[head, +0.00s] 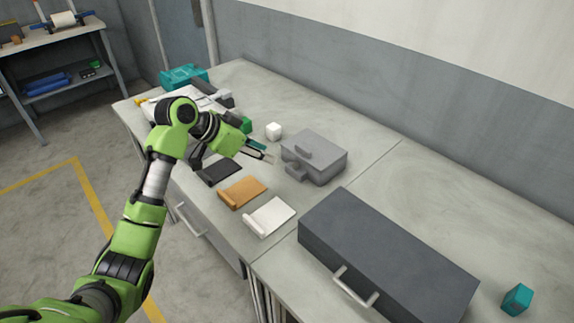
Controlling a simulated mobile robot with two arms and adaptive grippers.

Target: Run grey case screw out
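A light grey case (322,151) sits on the workbench right of the middle, with a raised part on its top and a small block-like part on its front left side. No single screw can be made out on it at this size. My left gripper (264,154) reaches in from the left and is just left of the case, apart from it. Its dark fingers point towards the case; whether they are open or hold something thin is too small to tell. My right gripper is out of view.
On the workbench (420,180), black (219,171), orange (243,191) and white (270,216) rolled pieces lie along the front edge. A large dark grey box (395,250) stands front right.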

